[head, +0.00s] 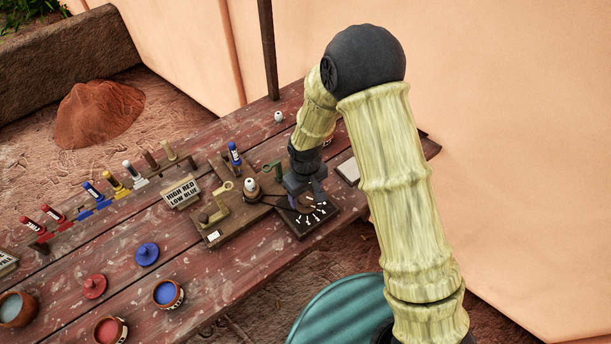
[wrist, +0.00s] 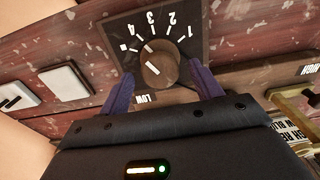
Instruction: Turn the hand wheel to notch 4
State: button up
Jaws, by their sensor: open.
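The hand wheel is a round brown knob (wrist: 160,68) on a dark square plate (wrist: 102,30) with white numerals and tick marks. A white line on the knob points to the upper left in the wrist view; I cannot tell which notch it matches. In the head view the dark plate (head: 318,219) lies on the table, and my gripper hides most of the wheel. My gripper (wrist: 161,72) is open, with one purple finger on each side of the knob. Small gaps show beside the knob; contact is not clear. It also shows in the head view (head: 303,194).
A wooden fixture (head: 240,222) with brass parts adjoins the plate on the left. A sign (head: 181,193) reads "HIGH RED LOW BLUE". A row of colored tubes, red and blue lids and paint pots stand further left. A pale tile (head: 349,170) lies to the right.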

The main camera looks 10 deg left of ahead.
aim_at(306, 196)
notch_tip(306, 196, up, 17)
jog(key=b, duration=0.1)
jog(key=shift+b, duration=0.3)
dwell(0.5)
jog(key=s+d+m+t, duration=0.1)
jog(key=s+d+m, duration=0.2)
jog(key=d, duration=1)
jog(key=s+d+r+m+t, duration=0.1)
jog(key=s+d+m, duration=0.3)
jog(key=d, duration=0.8)
jog(key=m, duration=0.2)
jog(key=shift+d+m+t, duration=0.3)
jog(key=shift+d+m, duration=0.05)
jog(key=shift+m, duration=0.05)
jog(key=shift+s+r, duration=0.1)
